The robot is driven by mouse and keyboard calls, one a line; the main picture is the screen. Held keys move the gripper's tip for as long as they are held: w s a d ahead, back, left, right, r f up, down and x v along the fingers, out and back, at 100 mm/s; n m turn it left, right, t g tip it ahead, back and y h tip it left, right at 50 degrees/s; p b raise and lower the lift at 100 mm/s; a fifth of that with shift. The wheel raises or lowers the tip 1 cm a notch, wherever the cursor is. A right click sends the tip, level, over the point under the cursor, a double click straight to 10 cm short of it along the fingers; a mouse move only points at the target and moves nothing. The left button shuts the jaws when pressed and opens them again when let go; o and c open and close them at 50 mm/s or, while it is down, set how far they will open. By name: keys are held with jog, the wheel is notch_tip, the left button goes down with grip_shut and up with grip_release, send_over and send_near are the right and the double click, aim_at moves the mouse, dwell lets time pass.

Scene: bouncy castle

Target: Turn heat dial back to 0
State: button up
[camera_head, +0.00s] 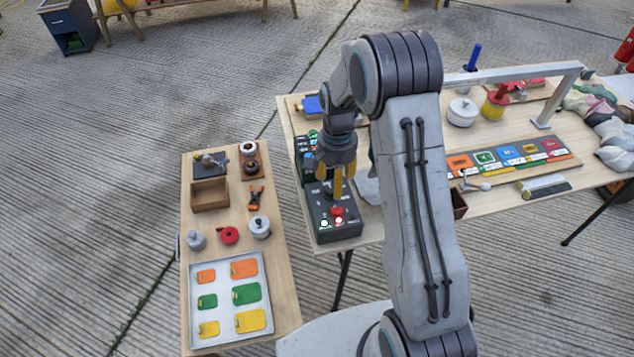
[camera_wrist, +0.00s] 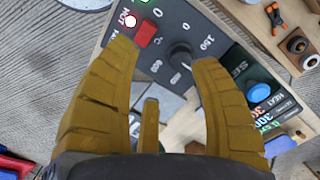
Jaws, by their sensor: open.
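A dark control box (camera_head: 333,225) stands on the near left corner of the larger table. Its black round dial (camera_wrist: 180,53) shows in the wrist view, with a "0" and "150" printed near it. The dial's exact pointer setting is too small to tell. A red switch (camera_wrist: 145,34) and a lit white lamp (camera_wrist: 130,20) sit beside it on the box. My gripper (camera_head: 337,188) is open, pointing down over the box. In the wrist view its yellow fingers (camera_wrist: 166,56) lie to either side of the dial; contact cannot be told. The head view hides the dial behind the fingers.
A second panel with a blue button (camera_wrist: 257,92) and a HEAT display adjoins the box. A small table (camera_head: 278,305) on the left holds a tray of coloured tags (camera_head: 265,268). A metal frame (camera_head: 555,80) and coloured cards stand on the larger table (camera_head: 500,207).

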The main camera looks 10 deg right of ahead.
aim_at(331, 189)
jog(key=shift+w+a+r+m, duration=0.1)
jog(key=shift+w+m, duration=0.3)
jog(key=shift+w, duration=0.1)
jog(key=shift+w+a+r+m, duration=0.1)
jog(key=shift+w+m, duration=0.3)
jog(key=shift+w, duration=0.05)
jog(key=shift+w+a+m+t, duration=0.15)
jog(key=shift+w+m+t, duration=0.15)
jog(key=shift+m, duration=0.3)
jog(key=shift+d+r+m, duration=0.1)
jog(key=shift+d+m, duration=0.1)
jog(key=shift+m, duration=1)
jog(key=shift+w+m, duration=0.1)
jog(key=shift+m, duration=0.5)
jog(key=shift+f, duration=0.5)
jog(key=shift+f+p, duration=0.5)
jog(key=shift+f, duration=2.7)
jog(key=shift+o, duration=0.2)
grip_shut()
